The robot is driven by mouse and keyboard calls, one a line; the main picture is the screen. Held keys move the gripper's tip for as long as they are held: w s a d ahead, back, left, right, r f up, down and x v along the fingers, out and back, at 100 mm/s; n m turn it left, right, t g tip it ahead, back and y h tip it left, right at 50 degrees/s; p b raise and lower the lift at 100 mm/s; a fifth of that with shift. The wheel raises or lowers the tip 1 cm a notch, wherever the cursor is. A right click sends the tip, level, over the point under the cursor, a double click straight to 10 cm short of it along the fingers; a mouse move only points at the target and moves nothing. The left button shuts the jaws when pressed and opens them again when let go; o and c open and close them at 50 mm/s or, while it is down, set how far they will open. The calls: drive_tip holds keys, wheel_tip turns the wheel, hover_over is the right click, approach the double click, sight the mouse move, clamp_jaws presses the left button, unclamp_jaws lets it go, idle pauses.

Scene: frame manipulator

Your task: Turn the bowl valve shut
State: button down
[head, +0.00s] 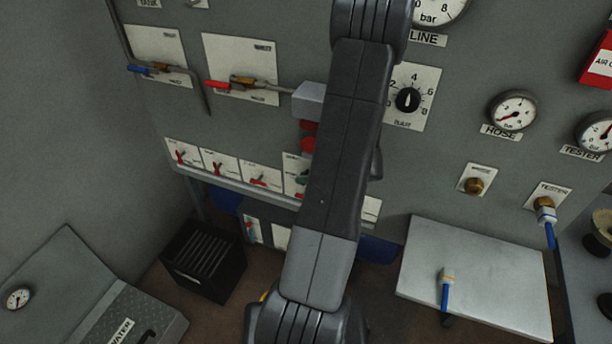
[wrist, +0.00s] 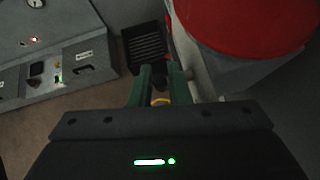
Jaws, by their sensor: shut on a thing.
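My gripper has two green fingers (wrist: 163,90), seen in the wrist view close together at the panel side. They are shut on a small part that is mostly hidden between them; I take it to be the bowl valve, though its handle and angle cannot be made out. In the head view my arm covers most of this spot, and only a bit of the green gripper (head: 302,178) shows at its left edge. Just above it are a grey block (head: 308,100) and red round parts (head: 308,145). A large red round part (wrist: 255,22) fills the top right of the wrist view.
Small plates with red levers (head: 219,163) line a ledge left of my arm. Larger lever valves (head: 245,82) sit above. A black slatted crate (head: 203,262) and a grey case (head: 75,285) stand below. A white board (head: 475,275) lies at right.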

drive_tip(key=c, duration=1.7)
unclamp_jaws()
drive_tip(key=b+v, duration=0.1)
drive_tip(key=v, duration=1.2)
drive_tip(key=shift+s+d+r, duration=0.15)
drive_tip(key=shift+s+d, duration=0.05)
drive_tip(key=shift+d, duration=0.15)
drive_tip(key=p+x, duration=0.1)
drive_tip(key=x, duration=1.3)
drive_tip(key=shift+r, duration=0.15)
